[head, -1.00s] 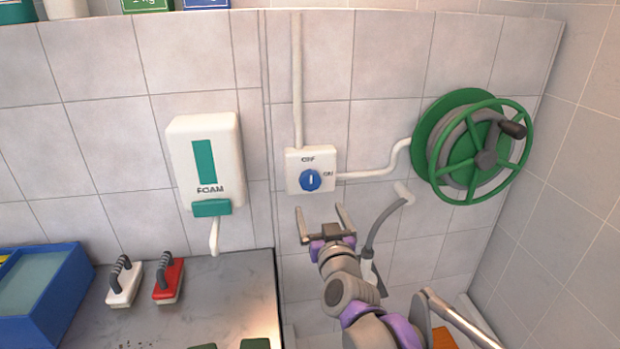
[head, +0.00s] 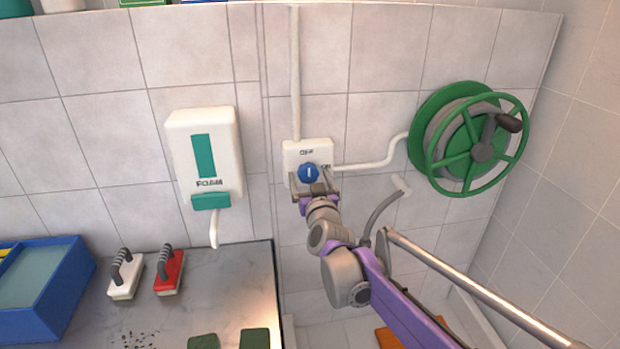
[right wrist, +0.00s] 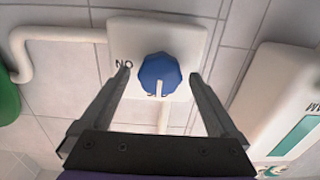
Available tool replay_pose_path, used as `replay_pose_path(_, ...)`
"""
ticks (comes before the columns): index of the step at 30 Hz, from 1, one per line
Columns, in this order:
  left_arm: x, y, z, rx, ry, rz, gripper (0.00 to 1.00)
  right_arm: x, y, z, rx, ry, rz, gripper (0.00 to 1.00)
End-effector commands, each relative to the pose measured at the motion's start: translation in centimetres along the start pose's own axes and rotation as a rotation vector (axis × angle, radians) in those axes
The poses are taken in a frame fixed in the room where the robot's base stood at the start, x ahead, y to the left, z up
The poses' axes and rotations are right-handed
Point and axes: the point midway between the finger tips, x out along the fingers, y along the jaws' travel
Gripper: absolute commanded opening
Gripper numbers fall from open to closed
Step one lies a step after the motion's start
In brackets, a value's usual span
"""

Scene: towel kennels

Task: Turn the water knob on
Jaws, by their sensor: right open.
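The blue water knob (head: 308,173) sits on a white wall box (head: 293,150) marked OFF above and ON at the right. Its white pointer line stands about upright, toward OFF, in the head view. My right gripper (head: 313,178) is open in front of the knob. In the right wrist view the knob (right wrist: 160,74) shows between the tips of the two open fingers (right wrist: 158,85), with a gap on each side. I cannot tell whether the fingers reach around it in depth. My left gripper is not in view.
A white foam dispenser (head: 204,155) hangs left of the box. A green hose reel (head: 468,140) is on the wall to the right. A counter (head: 190,275) at lower left holds a red brush (head: 169,272), a white brush (head: 126,275) and a blue tray (head: 50,310).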

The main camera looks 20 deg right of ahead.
Motion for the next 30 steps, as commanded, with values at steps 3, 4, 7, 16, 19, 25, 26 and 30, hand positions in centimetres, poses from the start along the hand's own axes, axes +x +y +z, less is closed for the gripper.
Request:
replay_pose_path(3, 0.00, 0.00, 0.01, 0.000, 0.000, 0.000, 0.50, 0.07, 0.01, 0.03, 0.000, 0.000, 0.000, 0.96)
replay_pose_path(4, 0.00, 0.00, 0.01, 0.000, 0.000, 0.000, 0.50, 0.07, 0.01, 0.03, 0.000, 0.000, 0.000, 0.96)
replay_pose_path(7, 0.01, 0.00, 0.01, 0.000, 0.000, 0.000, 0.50, 0.05, 0.01, 0.03, 0.000, 0.000, 0.000, 0.96)
replay_pose_path(16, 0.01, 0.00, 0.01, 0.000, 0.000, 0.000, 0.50, 0.03, 0.00, 0.02, 0.000, 0.000, 0.000, 0.42)
replay_pose_path(19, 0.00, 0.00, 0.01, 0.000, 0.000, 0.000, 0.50, 0.03, 0.00, 0.01, 0.000, 0.000, 0.000, 0.24)
replay_pose_path(25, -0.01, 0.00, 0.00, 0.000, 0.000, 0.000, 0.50, 0.03, 0.00, 0.00, 0.003, 0.000, 0.000, 0.10)
replay_pose_path(26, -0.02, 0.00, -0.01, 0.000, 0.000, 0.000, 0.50, 0.03, 0.00, 0.00, 0.005, 0.000, 0.000, 0.10)
replay_pose_path(30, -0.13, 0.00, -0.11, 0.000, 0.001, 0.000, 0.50, 0.03, 0.00, -0.02, 0.035, 0.000, 0.000, 0.10)
